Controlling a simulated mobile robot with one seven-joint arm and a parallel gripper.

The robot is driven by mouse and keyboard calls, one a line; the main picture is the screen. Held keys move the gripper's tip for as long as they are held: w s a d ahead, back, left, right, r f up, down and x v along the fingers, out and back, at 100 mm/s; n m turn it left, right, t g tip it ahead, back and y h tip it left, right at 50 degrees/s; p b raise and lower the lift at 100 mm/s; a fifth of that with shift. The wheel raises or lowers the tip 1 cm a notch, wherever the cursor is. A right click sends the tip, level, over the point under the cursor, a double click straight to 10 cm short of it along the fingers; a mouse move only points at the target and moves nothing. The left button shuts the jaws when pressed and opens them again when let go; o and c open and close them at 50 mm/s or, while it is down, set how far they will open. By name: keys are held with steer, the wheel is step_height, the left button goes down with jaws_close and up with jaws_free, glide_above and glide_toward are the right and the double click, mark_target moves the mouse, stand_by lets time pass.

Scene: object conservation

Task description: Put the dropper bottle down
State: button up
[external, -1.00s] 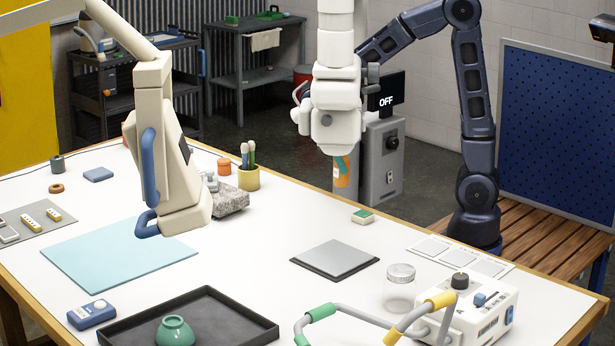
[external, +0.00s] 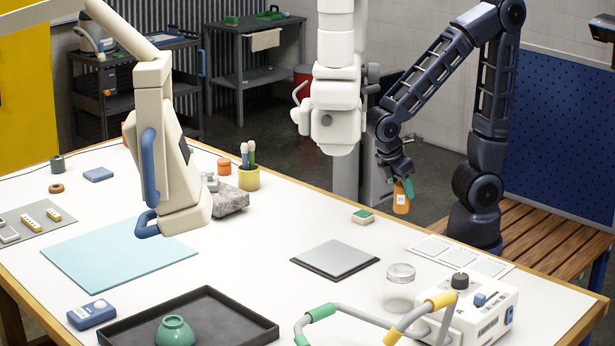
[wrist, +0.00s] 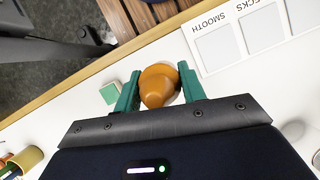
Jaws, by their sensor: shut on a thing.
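The dropper bottle (external: 401,198) is amber with a pale label. It hangs tilted slightly below my gripper (external: 398,182) in the external view, over the far right part of the white table. In the wrist view the bottle (wrist: 158,85) sits between the two green fingers of my gripper (wrist: 160,88), which are shut on it from both sides. From above, only its rounded amber top shows there. Whether its base touches the table cannot be told, but it appears held above the surface.
A green-and-white block (external: 363,216) lies near the bottle. A grey square plate (external: 335,259), a clear jar (external: 399,287) and a printed card with squares (external: 462,256) are nearer the front. A white instrument box (external: 487,312) stands at the right. The table around the plate has free room.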

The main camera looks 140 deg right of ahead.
steer(key=w+a+r+n+t+h, duration=0.25)
steer(key=w+a+n+h, duration=0.25)
steer(key=w+a+n, duration=0.7)
steer(key=w+a+r+n+t, duration=0.25)
steer(key=a+r+n, duration=0.3)
steer(key=n, duration=0.35)
steer(key=w+a+r+n+t, duration=0.2)
steer(key=a+r+n+t, duration=0.15)
steer(key=a+n, duration=0.45)
steer(key=shift+n+g+y, duration=0.3)
steer(key=shift+n+g, duration=0.1)
steer(key=shift+g, duration=0.05)
steer(key=f, duration=1.9)
steer(key=shift+w+d, duration=0.1)
steer(key=shift+d, duration=0.2)
steer(key=shift+f, duration=0.1)
steer(key=o, duration=1)
